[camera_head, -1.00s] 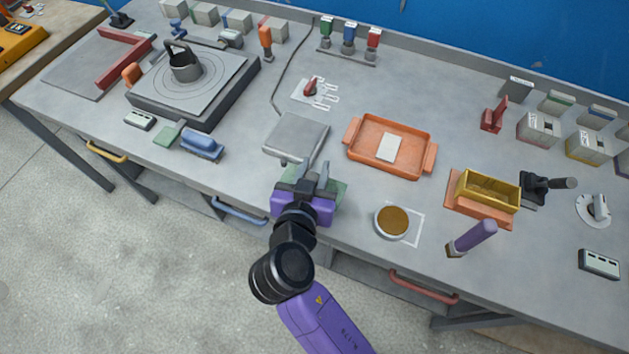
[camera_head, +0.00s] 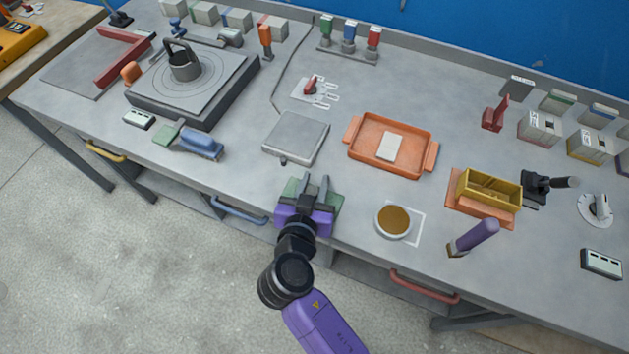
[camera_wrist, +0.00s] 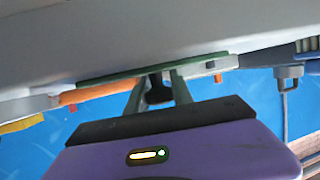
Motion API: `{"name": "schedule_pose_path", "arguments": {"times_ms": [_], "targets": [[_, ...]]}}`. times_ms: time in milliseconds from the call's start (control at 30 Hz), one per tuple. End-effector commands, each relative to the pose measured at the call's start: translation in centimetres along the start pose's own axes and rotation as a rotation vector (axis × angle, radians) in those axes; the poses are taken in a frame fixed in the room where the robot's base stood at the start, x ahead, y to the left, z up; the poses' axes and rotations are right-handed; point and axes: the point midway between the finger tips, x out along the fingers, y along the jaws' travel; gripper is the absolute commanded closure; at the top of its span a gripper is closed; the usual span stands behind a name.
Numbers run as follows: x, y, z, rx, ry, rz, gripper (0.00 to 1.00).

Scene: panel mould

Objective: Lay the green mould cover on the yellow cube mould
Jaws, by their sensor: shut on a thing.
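The green mould cover (camera_head: 333,199) is a thin flat plate near the front edge of the bench, partly hidden by my gripper. My gripper (camera_head: 316,183) is over it, and in the wrist view its fingers (camera_wrist: 158,88) are shut on a dark grip on the cover. The cover's green edge (camera_wrist: 120,78) shows there as a thin strip close along the bench top; whether it touches the bench I cannot tell. The yellow cube mould (camera_head: 487,194) is an open box with compartments, standing on an orange base (camera_head: 462,208) to the right, apart from my gripper.
Between them, a round cup with brown content (camera_head: 393,221) stands near the front edge. An orange tray (camera_head: 431,160) lies behind it. A purple-handled tool (camera_head: 474,238) stands before the mould, and a black clamp-like device (camera_head: 536,187) to its right. A grey scale-like plate (camera_head: 296,137) lies behind my gripper.

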Motion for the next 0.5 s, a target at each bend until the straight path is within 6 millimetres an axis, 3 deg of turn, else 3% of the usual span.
{"name": "schedule_pose_path", "arguments": {"times_ms": [33, 100, 133, 500], "targets": [[0.02, 0.0, 0.01, 0.0, 0.0, 0.0, 0.66], [0.01, 0.0, -0.01, 0.0, 0.0, 0.0, 0.53], [0.01, 0.01, -0.01, 0.0, 0.0, 0.0, 0.51], [-0.02, 0.04, -0.13, -0.001, -0.001, 0.001, 0.51]]}}
